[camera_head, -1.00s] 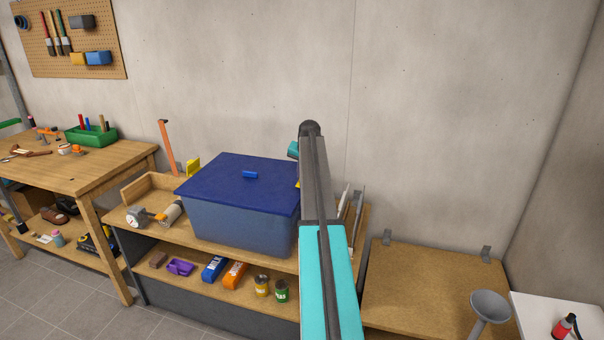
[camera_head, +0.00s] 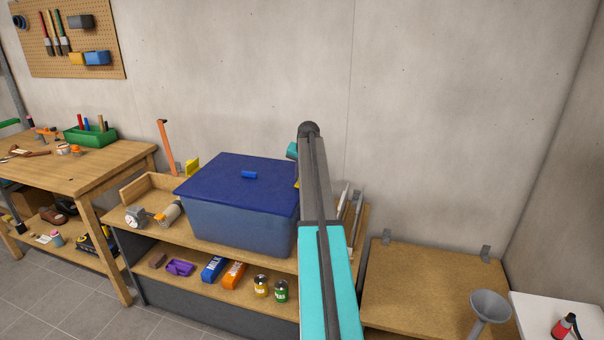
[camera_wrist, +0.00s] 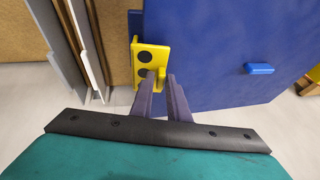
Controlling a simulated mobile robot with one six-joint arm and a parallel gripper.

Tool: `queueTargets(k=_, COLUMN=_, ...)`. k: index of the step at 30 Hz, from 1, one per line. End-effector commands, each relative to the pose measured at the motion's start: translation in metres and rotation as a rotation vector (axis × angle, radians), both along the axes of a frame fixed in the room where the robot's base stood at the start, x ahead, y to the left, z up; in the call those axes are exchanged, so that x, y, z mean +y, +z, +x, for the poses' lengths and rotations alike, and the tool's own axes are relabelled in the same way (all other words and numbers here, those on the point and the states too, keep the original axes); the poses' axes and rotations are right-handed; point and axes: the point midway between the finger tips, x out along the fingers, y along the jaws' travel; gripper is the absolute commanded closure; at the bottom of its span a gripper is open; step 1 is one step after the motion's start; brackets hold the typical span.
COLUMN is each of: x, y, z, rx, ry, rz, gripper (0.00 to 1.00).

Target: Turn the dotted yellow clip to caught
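The dotted yellow clip (camera_wrist: 150,58) shows in the wrist view as a yellow plate with large black dots and a raised lip on its near right side. It sits at the edge of the blue lid (camera_wrist: 215,70), on the side by the upright boards. In the head view only a yellow sliver of it (camera_head: 297,184) shows beside my arm. My gripper (camera_wrist: 162,77) is at the clip's near end, its two fingers apart on either side of the lip. I cannot tell whether they touch it. The head view hides the fingers behind my arm.
The blue box (camera_head: 235,222) stands on a wooden shelf. Another yellow clip (camera_head: 192,165) is on its left side. Upright boards (camera_wrist: 83,45) stand close to the dotted clip. A lid handle (camera_wrist: 259,68) sticks up. A low wooden surface (camera_head: 420,290) at right is mostly clear.

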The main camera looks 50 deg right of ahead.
Motion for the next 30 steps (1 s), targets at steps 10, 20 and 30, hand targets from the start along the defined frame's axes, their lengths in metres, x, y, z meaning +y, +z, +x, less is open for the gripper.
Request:
queueTargets(k=10, x=-0.002, y=0.000, z=-0.002, rx=0.005, ry=0.001, rz=-0.005, gripper=0.72)
queueTargets(k=20, x=0.001, y=0.001, z=-0.003, rx=0.006, ry=0.001, rz=-0.004, gripper=0.72)
queueTargets(k=30, x=0.003, y=0.016, z=-0.006, rx=0.004, ry=0.002, rz=-0.006, gripper=0.72)
